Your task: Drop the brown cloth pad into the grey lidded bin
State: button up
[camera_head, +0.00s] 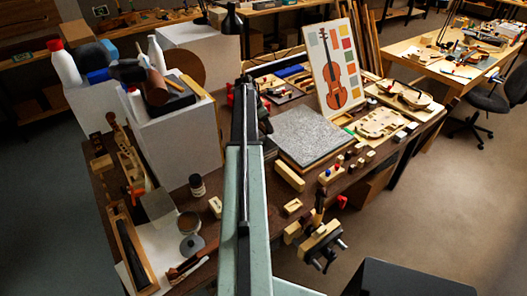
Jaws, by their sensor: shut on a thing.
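My arm reaches away from the bottom middle over the bench. My gripper (248,86) is at its dark far end, seen from behind. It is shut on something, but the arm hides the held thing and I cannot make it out. I cannot pick out the brown cloth pad anywhere in view. A dark grey flat-topped shape (415,282) shows at the bottom right, cut off by the frame edge. I cannot tell whether it is the grey lidded bin.
The bench carries a grey stone slab (311,134), a violin chart (331,68), a clamp (321,243) and several small wood blocks. A tall pale box (165,145) with bottles and tools on top stands left of my arm. Open floor (430,205) lies at the right.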

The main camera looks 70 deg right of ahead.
notch_tip(320, 180, down, 6)
jog(key=b, duration=0.6)
jog(key=o, duration=1.3)
jog(key=shift+r, duration=0.1)
jog(key=p+v, duration=0.7)
jog(key=v, duration=0.1)
jog(key=shift+p, duration=0.4)
